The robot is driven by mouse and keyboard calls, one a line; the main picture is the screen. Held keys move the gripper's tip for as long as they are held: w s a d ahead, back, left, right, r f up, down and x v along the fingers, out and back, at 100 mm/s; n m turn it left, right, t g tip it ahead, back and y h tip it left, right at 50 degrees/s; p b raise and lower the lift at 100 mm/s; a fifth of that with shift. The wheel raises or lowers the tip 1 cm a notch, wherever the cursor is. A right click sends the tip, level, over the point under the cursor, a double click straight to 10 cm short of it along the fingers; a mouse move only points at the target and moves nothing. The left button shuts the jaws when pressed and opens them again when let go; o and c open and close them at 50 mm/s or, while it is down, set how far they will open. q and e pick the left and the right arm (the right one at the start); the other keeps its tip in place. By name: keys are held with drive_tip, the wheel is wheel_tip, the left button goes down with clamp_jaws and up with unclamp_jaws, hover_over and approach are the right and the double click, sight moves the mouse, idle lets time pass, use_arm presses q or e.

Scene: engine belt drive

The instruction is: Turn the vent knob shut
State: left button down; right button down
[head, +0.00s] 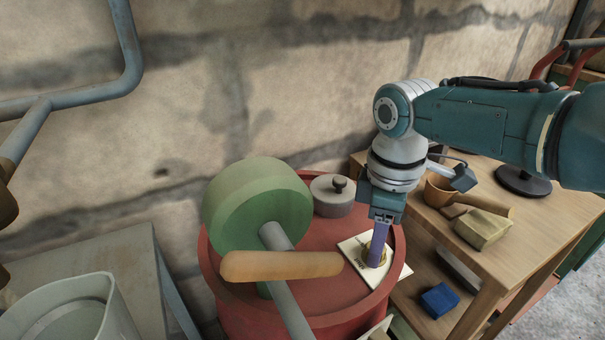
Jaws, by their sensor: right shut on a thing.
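A cream square plate (399,276) lies on top of the red drum (225,285). On the plate, a small brass-coloured knob (386,258) shows, partly hidden by my right gripper. My right gripper (377,262) comes down from above, with its purple-grey fingers shut on the knob. The fingers hide most of the knob, so I cannot tell how it is turned. My left gripper is not in view.
A green wheel (255,205) with a wooden handle (282,265) stands close left of my right gripper. A grey lidded pot (332,197) sits behind it. A wooden table (560,225) at right holds a tan block (483,229). A blue block (440,301) lies below.

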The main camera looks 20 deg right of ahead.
idle(0.5)
drive_tip(key=c, duration=0.5)
unclamp_jaws()
wheel_tip(320, 180, up, 9)
drive_tip(key=p, duration=0.4)
drive_tip(key=shift+f+p, duration=0.2)
drive_tip(key=shift+p, duration=0.2)
drive_tip(key=shift+r, duration=0.65)
